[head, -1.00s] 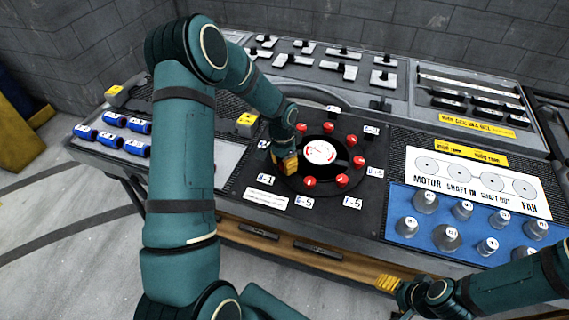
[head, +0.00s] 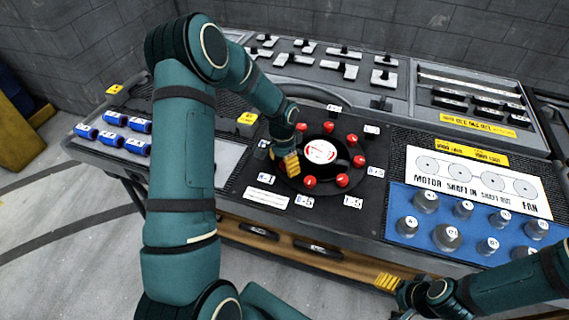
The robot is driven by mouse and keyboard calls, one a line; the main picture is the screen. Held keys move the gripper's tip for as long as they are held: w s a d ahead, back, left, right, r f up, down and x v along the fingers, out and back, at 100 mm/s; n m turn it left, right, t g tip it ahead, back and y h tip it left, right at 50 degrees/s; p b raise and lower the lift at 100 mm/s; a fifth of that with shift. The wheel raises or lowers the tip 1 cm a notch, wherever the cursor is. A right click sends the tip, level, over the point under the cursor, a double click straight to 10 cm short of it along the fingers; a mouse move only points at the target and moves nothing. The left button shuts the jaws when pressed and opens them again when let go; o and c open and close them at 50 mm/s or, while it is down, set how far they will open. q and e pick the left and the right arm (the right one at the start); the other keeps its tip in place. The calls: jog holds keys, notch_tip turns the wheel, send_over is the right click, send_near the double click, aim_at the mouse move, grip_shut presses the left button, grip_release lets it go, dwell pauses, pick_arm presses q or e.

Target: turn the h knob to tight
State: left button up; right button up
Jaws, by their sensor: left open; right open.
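A ring of red knobs sits around a round black plate with a white and red dial (head: 320,151) in the middle of the bench. Red knobs show at the top left (head: 301,127), top (head: 325,126), right (head: 358,161) and front (head: 309,181). Small white labels stand outside the ring; I cannot read which one marks the h knob. My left gripper (head: 290,165), with yellow fingers, is at the left side of the ring and hides what is under it. It is open. My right gripper (head: 387,282) is open and empty in front of the bench edge.
Blue-capped parts (head: 112,130) lie at the left of the bench. Several grey knobbed weights (head: 447,237) stand on a blue mat (head: 397,237) at the right. Grey levers (head: 341,70) fill the back. A white placard (head: 478,181) lies behind the weights.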

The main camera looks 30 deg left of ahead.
aim_at(283, 161)
pick_arm(q)
notch_tip(283, 161, up, 12)
jog(key=shift+w+a, duration=0.2)
jog(key=shift+a, duration=0.25)
jog(key=shift+f, duration=0.15)
